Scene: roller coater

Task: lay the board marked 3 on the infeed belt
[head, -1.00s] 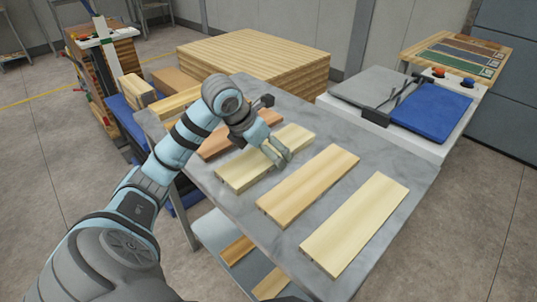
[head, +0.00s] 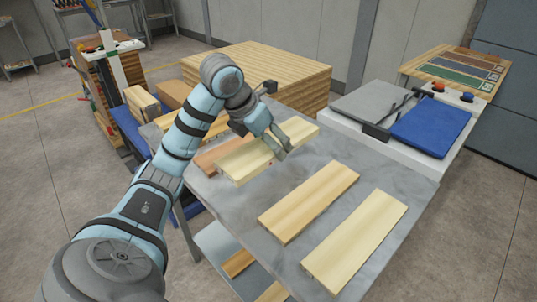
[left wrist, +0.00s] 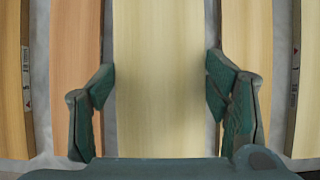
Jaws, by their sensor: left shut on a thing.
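My left gripper (head: 283,150) is shut on a pale wooden board (head: 300,134), gripping it across its width; the board sits slightly above the grey table. In the left wrist view the gripper's two fingers (left wrist: 160,95) flank this pale board (left wrist: 160,45) at its long edges. The number on the held board does not show, so I cannot confirm that it is the board marked 3. My right gripper is not in view.
The grey table (head: 365,175) bears an orange-tan board (head: 310,200) and a pale board (head: 355,240) in front, and a reddish board (head: 212,158) behind. A timber stack (head: 265,65) stands behind. A white-topped stand with a blue panel (head: 430,125) is at right.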

